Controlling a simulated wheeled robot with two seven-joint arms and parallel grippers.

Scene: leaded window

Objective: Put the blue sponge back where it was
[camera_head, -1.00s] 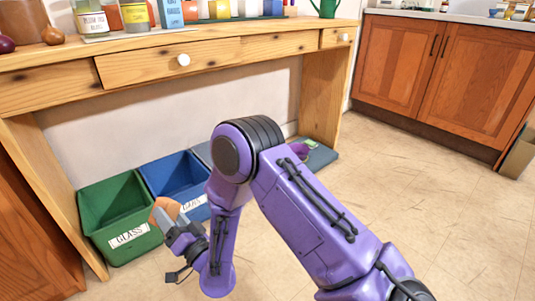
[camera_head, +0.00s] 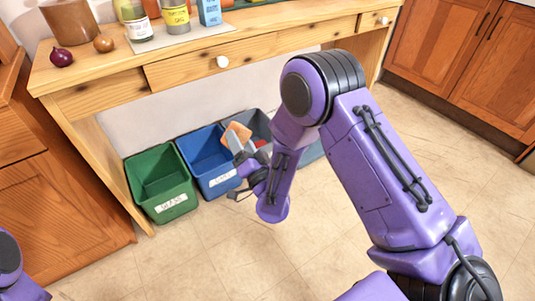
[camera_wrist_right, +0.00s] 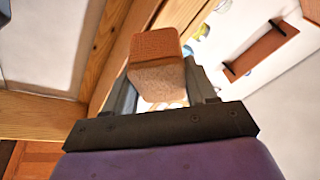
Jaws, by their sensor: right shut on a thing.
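My right gripper (camera_head: 238,142) is shut on an orange-brown block (camera_head: 236,131) and holds it in front of the blue and grey bins, below the table top. In the right wrist view the block (camera_wrist_right: 155,45) sits between the two grey fingers (camera_wrist_right: 160,88); it has a brown upper part and a paler, rough, sponge-like lower part. I see no blue sponge in the frames of now. My left gripper is out of view; only a purple part of my left arm shows at the lower left.
A wooden table (camera_head: 190,72) carries a pot (camera_head: 70,22), onions and jars. Under it stand a green bin (camera_head: 160,182), a blue bin (camera_head: 207,160) and a grey bin (camera_head: 257,124) with something red inside. Wooden cabinets stand left and right. The tiled floor in front is clear.

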